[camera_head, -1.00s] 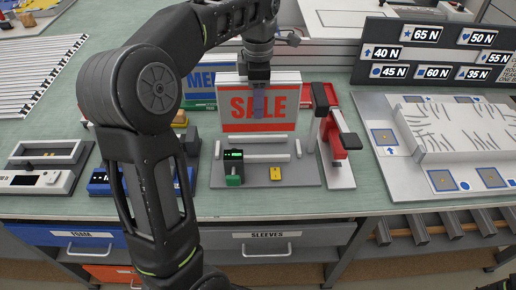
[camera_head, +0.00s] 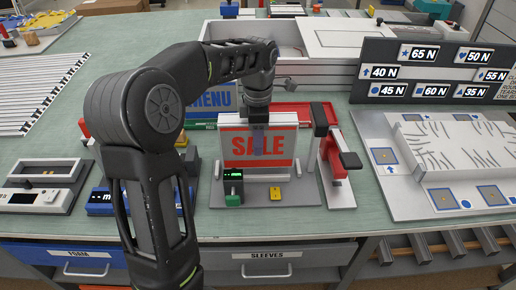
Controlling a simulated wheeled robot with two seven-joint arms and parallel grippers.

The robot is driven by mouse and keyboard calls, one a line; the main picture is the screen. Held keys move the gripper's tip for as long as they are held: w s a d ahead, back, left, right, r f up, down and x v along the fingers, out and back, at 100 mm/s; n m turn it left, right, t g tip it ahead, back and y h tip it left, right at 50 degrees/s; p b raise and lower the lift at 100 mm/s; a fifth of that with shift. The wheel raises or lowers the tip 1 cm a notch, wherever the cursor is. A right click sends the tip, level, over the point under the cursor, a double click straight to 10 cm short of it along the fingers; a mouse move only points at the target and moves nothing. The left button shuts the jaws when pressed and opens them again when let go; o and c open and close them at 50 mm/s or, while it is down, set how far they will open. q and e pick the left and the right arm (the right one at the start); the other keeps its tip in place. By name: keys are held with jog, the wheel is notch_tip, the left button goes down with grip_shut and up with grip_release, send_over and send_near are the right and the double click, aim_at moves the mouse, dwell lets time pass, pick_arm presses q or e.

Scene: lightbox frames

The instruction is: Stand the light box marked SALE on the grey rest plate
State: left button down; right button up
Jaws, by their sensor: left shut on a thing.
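The light box marked SALE (camera_head: 280,147), a white box with a red panel, is upright over the grey rest plate (camera_head: 300,196). The box's lower edge is just behind the plate's front white rail (camera_head: 270,178) and hides the back rail. I cannot tell whether the box touches the plate. My right gripper is not in view.
A blue MENU box (camera_head: 222,96) stands behind on the left. A red and black fixture (camera_head: 337,160) stands close to the right of the plate. A small green-display device (camera_head: 233,185) and a yellow piece (camera_head: 275,194) sit on the plate's front.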

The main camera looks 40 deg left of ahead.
pick_arm(q)
notch_tip(320, 180, down, 3)
jog(key=shift+r, duration=0.1)
jog(key=shift+f, duration=0.4)
jog(key=shift+f, duration=0.1)
jog(key=c, duration=0.7)
grip_release()
